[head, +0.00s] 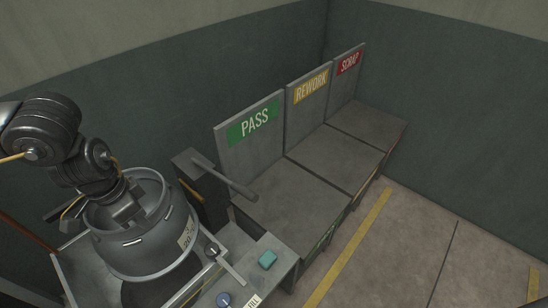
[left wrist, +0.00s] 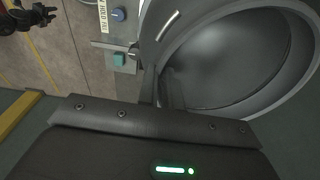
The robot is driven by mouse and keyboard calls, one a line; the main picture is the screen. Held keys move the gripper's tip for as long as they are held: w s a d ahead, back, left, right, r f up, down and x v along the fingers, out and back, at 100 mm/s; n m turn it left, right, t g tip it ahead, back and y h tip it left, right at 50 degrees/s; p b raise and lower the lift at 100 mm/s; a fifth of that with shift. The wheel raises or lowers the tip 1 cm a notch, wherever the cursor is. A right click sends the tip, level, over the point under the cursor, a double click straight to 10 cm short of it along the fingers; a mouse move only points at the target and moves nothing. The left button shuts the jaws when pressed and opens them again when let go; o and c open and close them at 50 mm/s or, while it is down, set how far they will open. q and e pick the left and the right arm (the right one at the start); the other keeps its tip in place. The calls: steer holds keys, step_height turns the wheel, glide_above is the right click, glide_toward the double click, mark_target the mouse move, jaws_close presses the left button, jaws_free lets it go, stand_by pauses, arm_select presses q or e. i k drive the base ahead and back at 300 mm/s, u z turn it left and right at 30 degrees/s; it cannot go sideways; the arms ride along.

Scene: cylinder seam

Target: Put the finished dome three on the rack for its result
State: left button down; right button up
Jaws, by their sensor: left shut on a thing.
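The rack has three grey bays: PASS (head: 290,203), REWORK (head: 337,156) and SCRAP (head: 370,122). All three look empty. A dark shape in the left wrist view looks like my right gripper (left wrist: 38,14); its jaws are unclear.
A test station (head: 240,252) stands by the dome, with a teal button (head: 267,259), a blue knob (head: 223,299) and a lever (head: 229,268). A dark post (head: 203,185) with a bar stands between dome and PASS bay. Floor at right is clear.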

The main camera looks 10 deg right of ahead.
mark_target(335, 158)
steer(key=u, duration=0.05)
steer(key=k, duration=0.95)
steer(key=z, duration=1.95)
steer(key=i, duration=2.75)
steer(key=u, duration=1.35)
